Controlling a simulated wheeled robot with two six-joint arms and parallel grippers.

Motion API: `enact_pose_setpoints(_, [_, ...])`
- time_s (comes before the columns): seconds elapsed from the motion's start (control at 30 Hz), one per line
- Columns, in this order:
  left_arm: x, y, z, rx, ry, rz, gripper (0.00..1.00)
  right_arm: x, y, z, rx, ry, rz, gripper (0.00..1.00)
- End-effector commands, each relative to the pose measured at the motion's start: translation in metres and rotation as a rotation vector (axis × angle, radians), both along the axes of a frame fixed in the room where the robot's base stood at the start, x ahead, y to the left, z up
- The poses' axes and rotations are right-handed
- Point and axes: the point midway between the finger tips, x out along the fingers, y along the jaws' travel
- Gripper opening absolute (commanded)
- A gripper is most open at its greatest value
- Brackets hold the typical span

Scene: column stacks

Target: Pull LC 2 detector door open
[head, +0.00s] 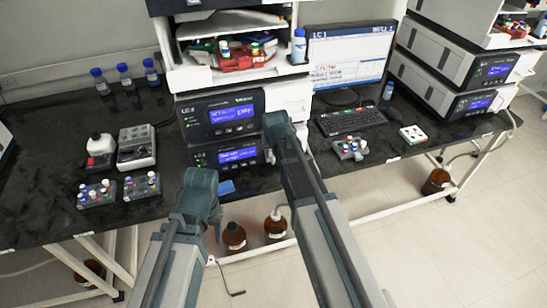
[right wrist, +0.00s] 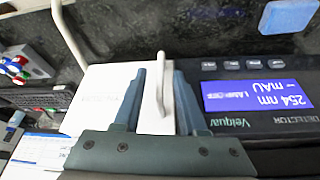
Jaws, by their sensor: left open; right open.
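The detector (right wrist: 250,125), with a lit "254 nm" display, fills the right of the right wrist view, upside down. Its white door (right wrist: 98,92) is beside the dark front panel and looks shut. A white bar handle (right wrist: 160,85) stands out from the door. My right gripper (right wrist: 159,74) is open, with one finger on each side of the handle; I cannot tell if either touches it. My left gripper (head: 201,192) is open, left of the right arm.
A keyboard (head: 350,119) and vial rack (head: 350,148) are right of the stack. Vial racks (head: 96,193) stand on the bench at left. A blue pad (head: 227,187) lies before the detector.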

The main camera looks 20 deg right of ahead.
Motion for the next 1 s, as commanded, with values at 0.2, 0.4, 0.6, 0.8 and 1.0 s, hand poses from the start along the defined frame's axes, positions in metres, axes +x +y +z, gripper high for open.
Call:
enact_pose_setpoints(0.2, [0.0000, 0.0000, 0.0008, 0.000, 0.000, 0.000, 0.50, -0.0002, -0.0002, 0.0008, 0.000, 0.000, 0.000, 0.36])
enact_pose_setpoints(0.4, [0.0000, 0.0000, 0.0008, 0.000, 0.000, 0.000, 0.50, -0.0001, -0.0002, 0.0007, 0.000, 0.000, 0.000, 0.00])
enact_pose_setpoints(0.6, [0.0000, 0.0001, 0.0007, 0.000, 0.000, 0.000, 0.50, -0.0002, -0.0002, 0.0007, 0.000, 0.000, 0.000, 0.00])
enact_pose_setpoints(0.8, [0.0000, 0.0001, 0.0007, 0.000, 0.000, 0.000, 0.50, -0.0002, -0.0002, 0.0007, 0.000, 0.000, 0.000, 0.00])
enact_pose_setpoints(1.0, [0.0000, 0.0000, 0.0007, 0.000, 0.000, 0.000, 0.50, -0.0002, -0.0001, 0.0007, 0.000, 0.000, -0.001, 0.00])
